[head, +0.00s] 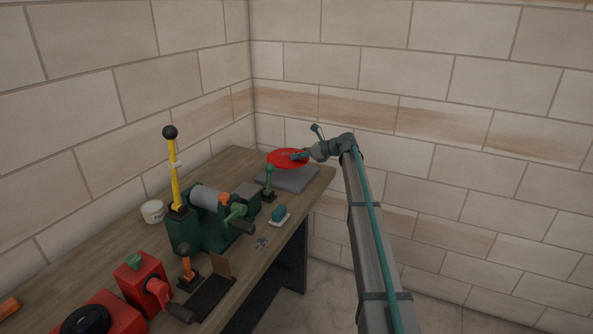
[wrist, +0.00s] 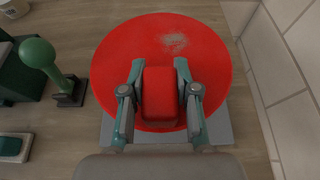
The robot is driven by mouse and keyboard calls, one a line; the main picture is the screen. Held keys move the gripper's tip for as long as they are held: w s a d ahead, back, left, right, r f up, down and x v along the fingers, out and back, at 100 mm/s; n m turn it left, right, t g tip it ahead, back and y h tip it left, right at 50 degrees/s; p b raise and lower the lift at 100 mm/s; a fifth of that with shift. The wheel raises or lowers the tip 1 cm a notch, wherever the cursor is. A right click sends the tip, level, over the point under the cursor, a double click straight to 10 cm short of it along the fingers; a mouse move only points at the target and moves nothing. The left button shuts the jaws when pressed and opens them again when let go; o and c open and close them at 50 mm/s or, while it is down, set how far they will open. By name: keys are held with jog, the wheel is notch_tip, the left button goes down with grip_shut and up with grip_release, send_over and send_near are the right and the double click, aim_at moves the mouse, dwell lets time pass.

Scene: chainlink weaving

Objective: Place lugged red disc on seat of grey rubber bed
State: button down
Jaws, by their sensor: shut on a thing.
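The lugged red disc (head: 288,158) is over the grey rubber bed (head: 290,180) at the far right end of the bench. In the wrist view, the disc (wrist: 160,40) fills the middle and covers most of the bed (wrist: 219,120). My gripper (wrist: 160,92) is shut on the disc's raised red block-shaped lug, one finger on each side. In the head view, my gripper (head: 300,155) reaches the disc from the right. The disc looks roughly level and a little above the bed. The seat is hidden beneath the disc.
A green ball-topped lever (head: 269,183) stands just left of the bed, close to the disc. A green machine with a yellow lever (head: 174,175) stands further left. A small teal block (head: 279,213) lies near the bench's front edge. Walls stand behind and to the right.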

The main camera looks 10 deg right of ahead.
aim_at(299, 176)
jog(key=shift+f+p, duration=0.6)
jog(key=shift+f, duration=2.85)
jog(key=c, duration=0.9)
grip_release()
jog(key=shift+f, duration=0.1)
jog(key=shift+o, duration=0.2)
jog(key=shift+s+d, duration=0.1)
jog(key=b+v, duration=0.2)
jog(key=v, duration=1)
jog(key=shift+r, duration=0.2)
